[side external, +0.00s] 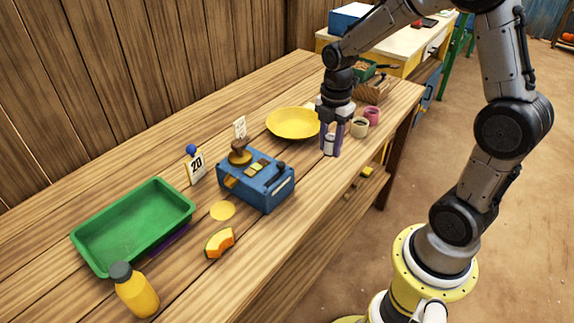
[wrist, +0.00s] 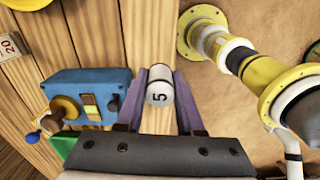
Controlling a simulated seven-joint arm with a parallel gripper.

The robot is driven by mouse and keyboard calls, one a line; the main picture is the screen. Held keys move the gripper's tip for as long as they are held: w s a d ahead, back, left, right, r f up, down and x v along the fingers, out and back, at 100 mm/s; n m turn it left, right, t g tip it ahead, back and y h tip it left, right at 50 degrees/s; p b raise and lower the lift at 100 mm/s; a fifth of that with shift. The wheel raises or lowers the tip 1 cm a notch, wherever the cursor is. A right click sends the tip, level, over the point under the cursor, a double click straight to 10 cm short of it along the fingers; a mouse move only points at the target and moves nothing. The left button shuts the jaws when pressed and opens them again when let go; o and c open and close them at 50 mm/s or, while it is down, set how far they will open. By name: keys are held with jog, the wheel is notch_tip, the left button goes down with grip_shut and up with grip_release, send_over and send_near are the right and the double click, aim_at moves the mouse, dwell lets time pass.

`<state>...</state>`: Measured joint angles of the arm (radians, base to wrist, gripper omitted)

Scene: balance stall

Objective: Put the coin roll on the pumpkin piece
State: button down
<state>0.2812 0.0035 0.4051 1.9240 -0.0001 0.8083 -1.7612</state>
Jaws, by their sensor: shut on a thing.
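The coin roll is a pale cylinder with a dark 5 on it, held between the purple fingers in the wrist view (wrist: 159,91). My gripper (wrist: 160,88) is shut on it; in the side view the gripper (side external: 331,147) is near the table's right end, in front of the yellow plate. I cannot tell how high the roll is above the table. The pumpkin piece (side external: 220,242) is an orange wedge with a dark green rind, lying on the table near the front edge, left of and nearer than the gripper. It is not visible in the wrist view.
A blue scale box (side external: 262,192) stands between gripper and pumpkin piece. Near the pumpkin piece are a yellow disc (side external: 222,210), a green tray (side external: 183,190) and an orange bottle (side external: 137,295). A yellow plate (side external: 293,123) and small cups (side external: 359,128) are near the gripper.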

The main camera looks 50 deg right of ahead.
jog(key=shift+s+a+r+m, duration=0.1)
jog(key=shift+s+m, duration=0.15)
jog(key=shift+m, duration=0.55)
jog(key=shift+a+r+m, duration=0.15)
jog(key=shift+a+m, duration=0.2)
jog(key=shift+m, duration=0.05)
jog(key=s+a+r+n, duration=0.1)
jog(key=a+r+n, duration=0.1)
jog(key=a, duration=0.9)
jog(key=s+a+r+n, duration=0.1)
jog(key=s+a+r, duration=0.1)
jog(key=a, duration=1)
send_over(220, 238)
notch_tip(220, 238, down, 10)
jog(key=shift+s+f, duration=0.1)
jog(key=shift+s, duration=0.05)
jog(key=shift+w+a+f, duration=0.1)
jog(key=shift+w+f, duration=0.1)
jog(key=shift+f, duration=1.45)
